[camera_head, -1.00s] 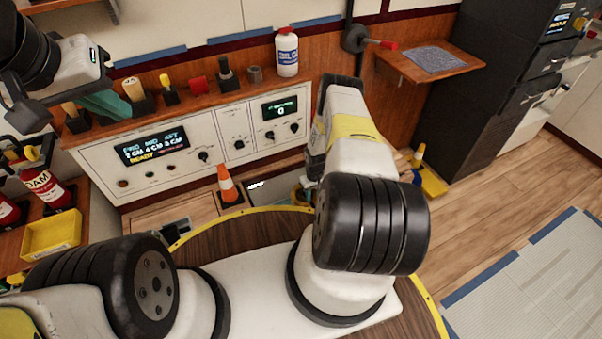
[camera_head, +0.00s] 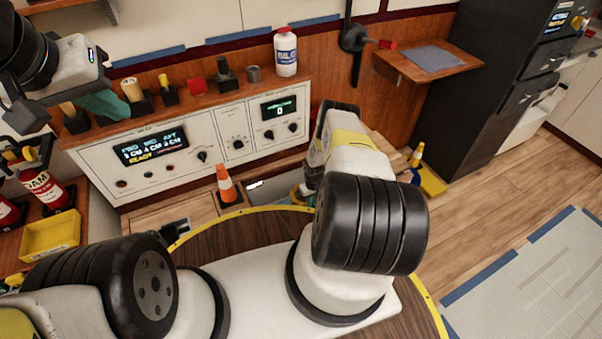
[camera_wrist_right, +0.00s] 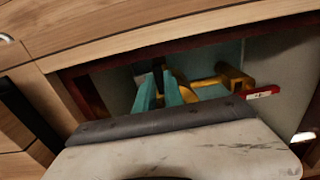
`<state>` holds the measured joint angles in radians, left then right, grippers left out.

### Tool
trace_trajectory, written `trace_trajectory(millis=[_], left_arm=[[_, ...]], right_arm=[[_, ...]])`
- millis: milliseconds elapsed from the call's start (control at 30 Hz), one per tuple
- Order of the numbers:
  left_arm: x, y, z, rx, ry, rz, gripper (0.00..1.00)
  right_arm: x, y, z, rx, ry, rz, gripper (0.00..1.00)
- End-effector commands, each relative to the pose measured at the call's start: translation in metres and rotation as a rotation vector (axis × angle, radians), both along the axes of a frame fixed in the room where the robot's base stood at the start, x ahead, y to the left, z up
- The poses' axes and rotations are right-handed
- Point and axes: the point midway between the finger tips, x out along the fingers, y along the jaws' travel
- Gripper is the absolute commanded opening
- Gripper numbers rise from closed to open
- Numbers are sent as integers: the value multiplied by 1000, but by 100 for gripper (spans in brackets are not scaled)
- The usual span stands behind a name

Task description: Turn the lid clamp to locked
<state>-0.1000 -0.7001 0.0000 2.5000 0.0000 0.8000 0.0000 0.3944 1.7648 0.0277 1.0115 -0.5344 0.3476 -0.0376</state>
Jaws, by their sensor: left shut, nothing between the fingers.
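I cannot clearly make out the lid clamp. In the right wrist view, yellow bars (camera_wrist_right: 232,76) with a small red tag (camera_wrist_right: 263,92) stand in a recess and may be part of it; its setting is not readable. My right gripper's teal fingers (camera_wrist_right: 158,92) reach into that recess, close to the yellow bars. Whether they touch is unclear, and my own pale wrist housing hides the lower part. My left gripper (camera_head: 103,102) is shut and empty at the upper left, in front of the shelf.
A white control panel (camera_head: 220,140) with knobs and displays stands at the back. Its ledge holds several items, including a white bottle (camera_head: 286,52). An orange cone (camera_head: 227,184) stands before it. A yellow bin (camera_head: 50,236) is at the left.

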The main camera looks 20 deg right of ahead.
Motion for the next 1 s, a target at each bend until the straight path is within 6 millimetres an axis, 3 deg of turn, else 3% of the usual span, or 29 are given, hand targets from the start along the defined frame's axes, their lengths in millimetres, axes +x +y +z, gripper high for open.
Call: trace_trajectory(millis=[467, 1000], left_arm=[[0, 0, 0, 0, 0, 0, 0], [0, 0, 0, 0, 0, 0, 0]], right_arm=[[0, 0, 0, 0, 0, 93, 0], [0, 0, 0, 0, 0, 564, 0]])
